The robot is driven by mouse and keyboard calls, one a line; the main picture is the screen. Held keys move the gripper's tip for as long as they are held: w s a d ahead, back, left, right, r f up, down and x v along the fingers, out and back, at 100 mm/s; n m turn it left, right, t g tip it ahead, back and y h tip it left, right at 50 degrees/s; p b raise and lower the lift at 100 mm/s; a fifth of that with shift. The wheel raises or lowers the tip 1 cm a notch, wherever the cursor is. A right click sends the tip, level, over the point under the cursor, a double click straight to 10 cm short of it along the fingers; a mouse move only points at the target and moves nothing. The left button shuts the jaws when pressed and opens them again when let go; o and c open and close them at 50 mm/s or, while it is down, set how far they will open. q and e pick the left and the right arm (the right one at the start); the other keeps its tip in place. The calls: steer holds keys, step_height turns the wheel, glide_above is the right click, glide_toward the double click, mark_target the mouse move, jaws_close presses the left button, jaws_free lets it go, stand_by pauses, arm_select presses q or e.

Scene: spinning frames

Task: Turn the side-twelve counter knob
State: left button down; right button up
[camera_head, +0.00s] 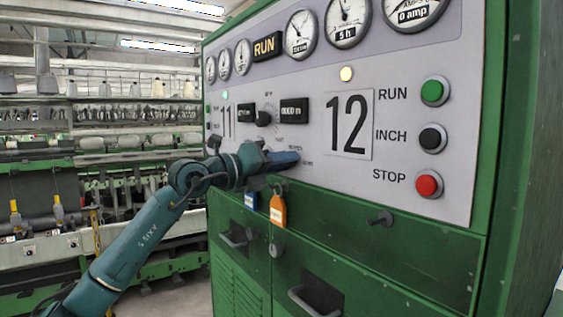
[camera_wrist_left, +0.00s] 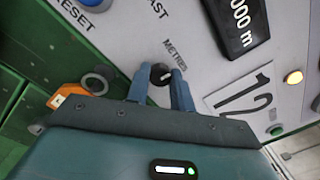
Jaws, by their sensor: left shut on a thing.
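The green-framed control panel (camera_head: 300,128) carries a large 12 plate (camera_head: 347,124) at its middle right. My left gripper (camera_head: 292,158) reaches the panel face to the lower left of that plate. In the left wrist view, its two blue fingers (camera_wrist_left: 161,82) are shut on a small black knob (camera_wrist_left: 160,72), one on each side. The knob has a pale mark on it and sits beside the word METRES. In the head view, the gripper hides this knob. The 12 plate (camera_wrist_left: 243,97) also shows in the wrist view. My right gripper is not in view.
A counter display (camera_head: 294,111) and another black knob (camera_head: 263,118) sit above the gripper. Green, black and red buttons (camera_head: 428,184) line the right side. Spinning machinery stands at left.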

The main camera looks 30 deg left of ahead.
arm_select(q)
steer(key=c, duration=2.2)
jaws_free()
steer(key=shift+n, duration=0.6)
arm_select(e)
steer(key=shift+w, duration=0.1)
arm_select(q)
steer(key=c, duration=1.2)
jaws_free()
steer(key=b+v, duration=0.8)
steer(key=v, duration=0.5)
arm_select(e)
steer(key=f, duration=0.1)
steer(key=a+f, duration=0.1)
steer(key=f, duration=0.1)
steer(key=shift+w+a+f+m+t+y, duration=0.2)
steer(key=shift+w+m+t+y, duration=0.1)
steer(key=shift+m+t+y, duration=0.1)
arm_select(q)
steer(key=shift+s, duration=0.1)
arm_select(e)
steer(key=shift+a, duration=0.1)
